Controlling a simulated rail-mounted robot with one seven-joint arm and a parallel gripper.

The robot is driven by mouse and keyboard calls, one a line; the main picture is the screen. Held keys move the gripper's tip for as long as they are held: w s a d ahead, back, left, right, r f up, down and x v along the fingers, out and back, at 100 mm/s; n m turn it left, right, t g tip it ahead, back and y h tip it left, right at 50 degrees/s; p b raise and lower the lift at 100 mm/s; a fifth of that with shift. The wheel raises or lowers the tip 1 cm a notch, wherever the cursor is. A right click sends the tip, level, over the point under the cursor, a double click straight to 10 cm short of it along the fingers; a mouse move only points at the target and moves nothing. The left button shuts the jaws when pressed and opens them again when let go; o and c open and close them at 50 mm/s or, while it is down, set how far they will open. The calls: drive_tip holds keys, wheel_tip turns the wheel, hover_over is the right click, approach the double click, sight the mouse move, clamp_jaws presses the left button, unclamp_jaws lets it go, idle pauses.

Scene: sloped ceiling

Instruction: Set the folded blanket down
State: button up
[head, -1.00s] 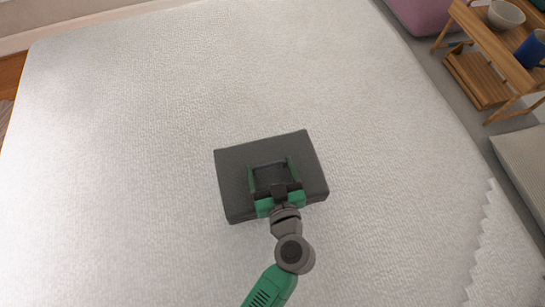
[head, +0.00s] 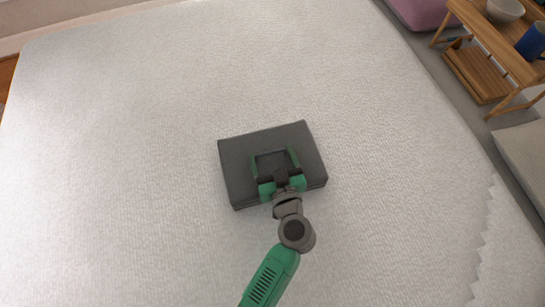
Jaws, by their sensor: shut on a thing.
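The folded blanket (head: 305,145) is a dark grey, flat rectangular block near the middle of the head view, turned slightly. My gripper (head: 273,158) is over it from above, shut on it, with green fingers on its upper face. The fingertips' contact is partly hidden. The blanket is over a large white textured bed surface (head: 150,120). I cannot tell from this angle whether its underside touches the surface.
The white surface is bare all around the blanket. A wooden shelf (head: 490,50) with a bowl (head: 503,10) and a blue mug (head: 533,40) stands at the top right. A pink thing (head: 425,12) and a light cushion (head: 525,160) lie along the right side.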

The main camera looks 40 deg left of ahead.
drive_tip(key=o, duration=1.9)
drive_tip(key=shift+r+p, duration=0.25)
drive_tip(key=shift+p, duration=0.2)
drive_tip(key=p+v, duration=0.1)
drive_tip(key=v, duration=1.1)
drive_tip(key=shift+f+p, duration=0.2)
drive_tip(key=shift+p, duration=0.1)
